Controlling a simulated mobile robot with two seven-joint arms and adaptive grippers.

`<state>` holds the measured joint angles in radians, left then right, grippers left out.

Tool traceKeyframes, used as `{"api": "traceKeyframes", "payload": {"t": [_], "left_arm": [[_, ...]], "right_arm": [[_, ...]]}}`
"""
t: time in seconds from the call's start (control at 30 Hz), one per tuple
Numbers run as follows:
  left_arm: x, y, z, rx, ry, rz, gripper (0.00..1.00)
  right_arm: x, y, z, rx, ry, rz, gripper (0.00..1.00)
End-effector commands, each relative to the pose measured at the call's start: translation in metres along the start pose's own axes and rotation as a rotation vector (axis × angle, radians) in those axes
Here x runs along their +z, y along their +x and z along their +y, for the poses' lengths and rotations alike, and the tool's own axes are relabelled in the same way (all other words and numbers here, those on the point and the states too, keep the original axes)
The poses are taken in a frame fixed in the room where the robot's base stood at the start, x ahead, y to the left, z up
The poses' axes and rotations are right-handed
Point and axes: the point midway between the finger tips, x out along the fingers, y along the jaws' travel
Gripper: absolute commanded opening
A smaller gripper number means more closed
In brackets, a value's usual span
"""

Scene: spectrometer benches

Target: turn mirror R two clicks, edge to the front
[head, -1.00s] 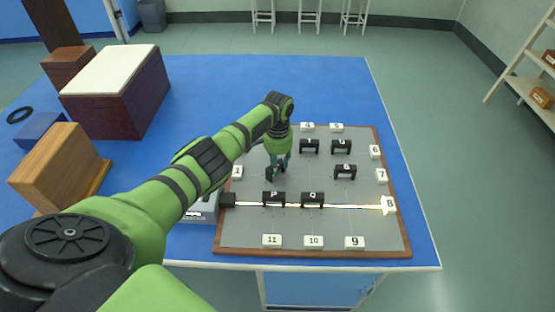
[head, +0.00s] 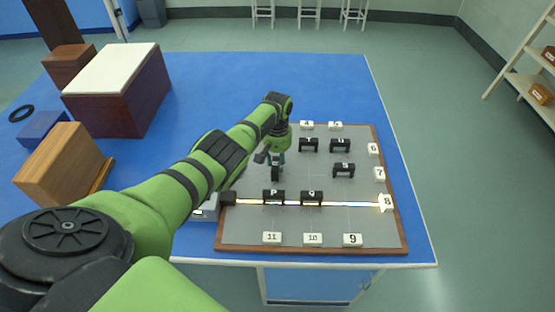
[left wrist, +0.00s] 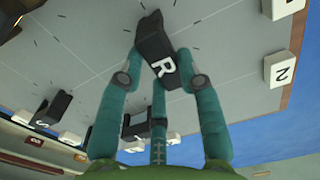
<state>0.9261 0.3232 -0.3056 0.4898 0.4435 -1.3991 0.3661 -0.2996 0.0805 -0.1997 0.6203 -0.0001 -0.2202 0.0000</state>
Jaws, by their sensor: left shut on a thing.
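Mirror R (left wrist: 158,40) is a black block with a white letter R in the left wrist view. My left gripper (left wrist: 160,76) is shut on it, with teal fingers on both sides. In the head view the left gripper (head: 276,166) reaches down over the left part of the grey board (head: 345,222); a dark part of mirror R (head: 276,175) shows below the fingers. The mirror stands behind the bright beam (head: 350,204), apart from it. My right gripper is not in view.
Mirrors P (head: 273,197) and Q (head: 312,198) stand along the beam. White numbered markers, such as 9 (head: 352,240), line the board's edges. Wooden blocks (head: 65,165) stand at the left.

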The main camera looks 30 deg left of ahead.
Motion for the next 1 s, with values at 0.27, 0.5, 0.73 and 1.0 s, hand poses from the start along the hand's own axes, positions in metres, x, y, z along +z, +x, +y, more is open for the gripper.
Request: {"api": "traceKeyframes", "payload": {"t": [0.27,0.5,0.73,1.0], "left_arm": [[0.0002,0.0006,0.0,0.0,-0.036,-0.001,0.03],[0.0001,0.0005,-0.0001,0.0,-0.036,-0.001,0.03],[0.0,0.0004,-0.0001,0.0,-0.035,0.0,0.59],[-0.0004,-0.0005,-0.0001,0.0,-0.035,0.0,0.59]], "right_arm": [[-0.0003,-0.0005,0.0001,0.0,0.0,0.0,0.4],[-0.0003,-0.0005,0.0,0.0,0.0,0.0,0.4],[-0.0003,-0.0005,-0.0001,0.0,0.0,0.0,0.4],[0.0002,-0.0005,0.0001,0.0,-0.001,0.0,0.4]]}}
